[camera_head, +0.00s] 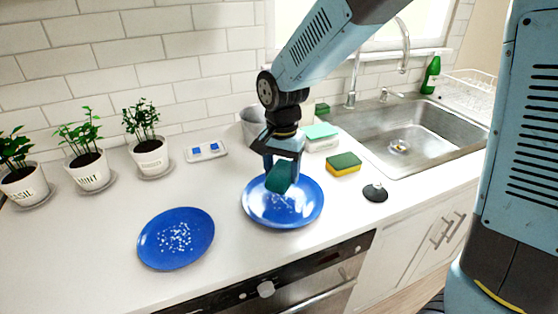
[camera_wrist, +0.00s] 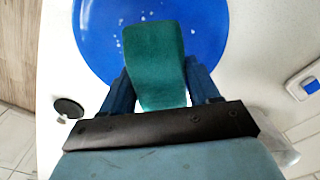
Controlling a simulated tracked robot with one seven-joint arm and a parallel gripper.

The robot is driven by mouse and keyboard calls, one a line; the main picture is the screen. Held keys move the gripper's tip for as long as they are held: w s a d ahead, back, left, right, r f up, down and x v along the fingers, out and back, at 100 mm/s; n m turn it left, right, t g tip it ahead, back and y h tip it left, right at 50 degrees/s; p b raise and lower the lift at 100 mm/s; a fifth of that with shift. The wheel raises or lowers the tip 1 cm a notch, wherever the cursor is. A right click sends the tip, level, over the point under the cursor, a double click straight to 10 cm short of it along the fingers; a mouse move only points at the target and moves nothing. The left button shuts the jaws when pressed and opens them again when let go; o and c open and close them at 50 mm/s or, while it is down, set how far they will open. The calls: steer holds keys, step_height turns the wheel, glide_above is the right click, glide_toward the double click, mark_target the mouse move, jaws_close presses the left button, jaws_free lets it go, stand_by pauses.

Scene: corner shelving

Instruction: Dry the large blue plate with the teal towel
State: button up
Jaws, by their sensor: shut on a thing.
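My gripper (camera_head: 283,165) is shut on the teal towel (camera_head: 280,178), a folded dark teal piece that hangs between the fingers. The towel also shows in the wrist view (camera_wrist: 155,62). It is over the right blue plate (camera_head: 300,207), which lies flat on the counter; I cannot tell whether they touch. White droplets show on this plate, and it fills the top of the wrist view (camera_wrist: 98,35). A second blue plate (camera_head: 160,250) lies to its left with more white droplets. The right plate looks slightly wider.
A yellow-green sponge (camera_head: 343,164), a pale teal-topped block (camera_head: 320,138) and a black round object (camera_head: 375,192) lie right of the plate. The steel sink (camera_head: 430,125) is farther right. A grey pot (camera_head: 252,122) stands behind. Several potted herbs (camera_head: 150,150) line the left wall.

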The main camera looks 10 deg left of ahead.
mark_target(282, 167)
steer(key=shift+r, duration=1.55)
